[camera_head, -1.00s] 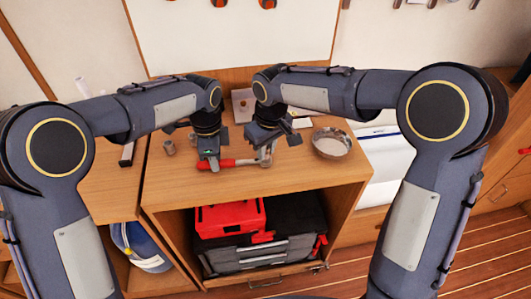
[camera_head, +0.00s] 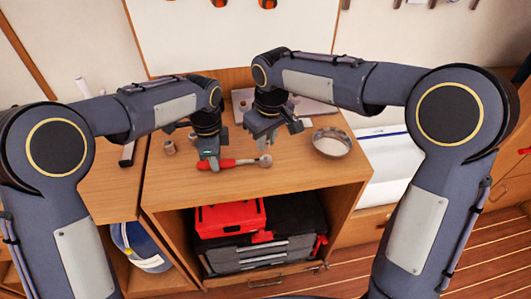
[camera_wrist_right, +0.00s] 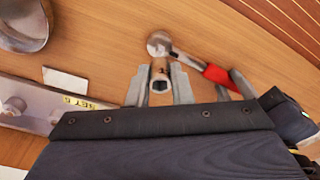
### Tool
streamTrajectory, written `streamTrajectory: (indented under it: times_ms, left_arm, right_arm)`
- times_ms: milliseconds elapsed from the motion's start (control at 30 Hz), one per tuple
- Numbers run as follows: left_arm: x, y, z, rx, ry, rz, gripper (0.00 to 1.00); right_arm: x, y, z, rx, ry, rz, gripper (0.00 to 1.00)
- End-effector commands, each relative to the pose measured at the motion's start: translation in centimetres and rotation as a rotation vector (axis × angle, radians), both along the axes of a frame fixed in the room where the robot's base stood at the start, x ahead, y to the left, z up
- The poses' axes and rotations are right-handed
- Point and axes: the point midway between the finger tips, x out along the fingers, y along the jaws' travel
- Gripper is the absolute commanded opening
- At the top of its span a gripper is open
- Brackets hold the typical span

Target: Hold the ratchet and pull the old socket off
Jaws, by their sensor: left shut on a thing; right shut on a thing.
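The ratchet lies across the wooden worktop, with a red handle (camera_head: 222,164) and a round metal head (camera_head: 265,160). My left gripper (camera_head: 208,164) is shut on the red handle. My right gripper (camera_head: 262,140) is above and behind the ratchet head. In the right wrist view the right gripper (camera_wrist_right: 160,88) is shut on a small metal socket (camera_wrist_right: 160,84), its open end showing. The ratchet head (camera_wrist_right: 159,43) looks bare and apart from the socket. In the head view the socket is hidden or too small to make out.
A round metal bowl (camera_head: 331,143) stands right of my right gripper. A grey metal tray (camera_head: 312,106) lies behind it; its label reads "SET 5" in the wrist view (camera_wrist_right: 78,101). A small socket (camera_head: 169,147) stands to the left. The worktop's front is clear.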

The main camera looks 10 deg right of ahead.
Motion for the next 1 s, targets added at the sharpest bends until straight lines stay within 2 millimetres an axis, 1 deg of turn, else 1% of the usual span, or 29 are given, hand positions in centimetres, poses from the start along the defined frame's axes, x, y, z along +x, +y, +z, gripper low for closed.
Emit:
streamTrajectory:
  times_ms: [100,200,467,500,667,900,1000]
  left_arm:
    - [0.02,-0.02,0.05,-0.001,-0.001,0.000,0.00]
    - [0.02,-0.02,0.05,-0.001,-0.001,0.000,0.00]
    - [0.02,-0.02,0.05,-0.001,-0.001,0.000,0.00]
    - [0.02,-0.02,0.05,-0.001,-0.001,0.000,0.28]
    - [0.01,-0.01,0.04,-0.001,-0.001,0.000,0.48]
    - [0.01,-0.01,0.04,0.000,0.000,0.000,0.48]
    - [0.04,-0.02,0.46,-0.001,-0.002,0.000,0.48]
  right_arm:
    - [0.04,0.02,0.94,0.001,-0.003,0.000,0.00]
    - [0.02,0.03,1.33,0.001,-0.002,0.000,0.00]
    - [-0.01,0.03,1.42,0.001,0.000,0.000,0.00]
    - [0.00,0.02,1.42,0.001,0.000,0.000,0.00]
    - [0.00,0.02,1.41,0.001,0.000,0.000,0.00]
    - [0.00,0.02,1.40,0.000,-0.001,0.000,0.00]
    - [0.00,0.02,1.40,0.000,-0.001,0.000,0.00]
